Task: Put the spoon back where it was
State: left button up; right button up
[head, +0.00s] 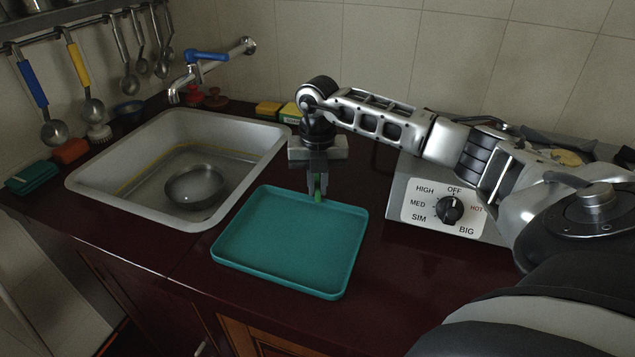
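My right gripper (317,190) points down just above the far edge of the teal tray (250,268). Its fingers look close together, with a small green piece (318,197) at their tips. I cannot tell whether this green piece is part of a spoon, or whether it is gripped. No loose spoon is clearly seen; the tray looks empty. At the upper left, a blue-handled ladle (32,84), a yellow-handled ladle (77,62) and several metal utensils hang from a rail (82,17). My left gripper is not in view.
A sink (103,185) holding a metal bowl (194,185) lies left of the tray. A stove with a dial (449,209) stands at right. Sponges (268,109) lie by the back wall, and a blue-handled faucet (205,57) is above the sink. Dark counter is bare right of the tray.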

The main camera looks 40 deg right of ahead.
jog(key=o, duration=0.3)
jog(key=shift+s+a+f, duration=0.1)
jog(key=shift+s+f, duration=0.05)
jog(key=shift+f, duration=0.2)
notch_tip(320, 180, up, 14)
jog(key=shift+w+f, duration=0.2)
jog(key=shift+f, duration=0.05)
dwell(0.3)
